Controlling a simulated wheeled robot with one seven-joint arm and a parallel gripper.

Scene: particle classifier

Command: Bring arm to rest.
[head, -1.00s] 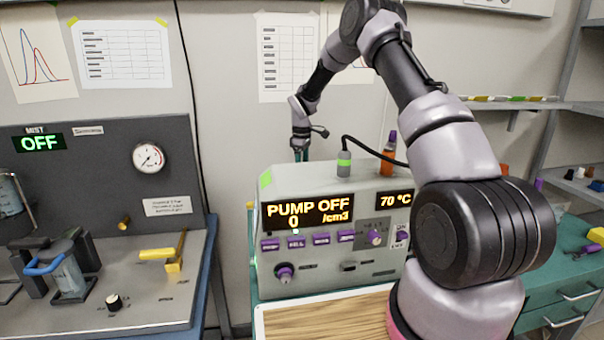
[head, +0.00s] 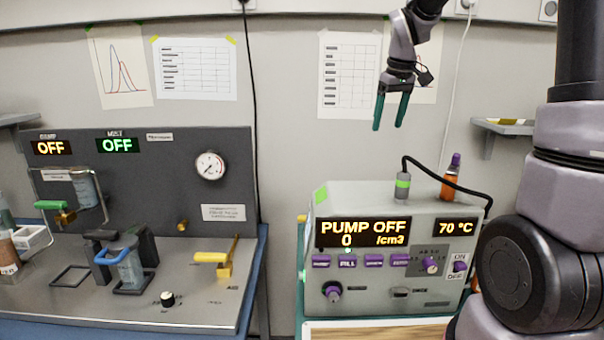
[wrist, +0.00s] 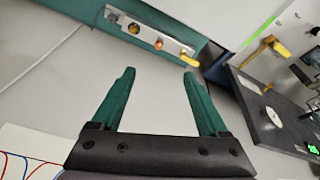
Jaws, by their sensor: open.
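My gripper (head: 391,112) hangs high in front of the wall, above the pump unit, with its two green fingers pointing down, apart and empty. In the wrist view my gripper (wrist: 160,85) shows both green fingers spread with nothing between them. The pump unit (head: 417,285) is a grey box whose display reads "PUMP OFF", 0 /cm3 and 70 °C. My arm rises along the right side of the head view and its upper part leaves the picture at the top.
A grey panel bench (head: 190,310) with a gauge (head: 209,165), a yellow lever (head: 222,260) and a blue-handled jar (head: 128,265) stands at the left. An orange bottle (head: 449,185) and a black cable (head: 445,171) are on the pump unit. A small shelf (head: 502,128) is on the wall.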

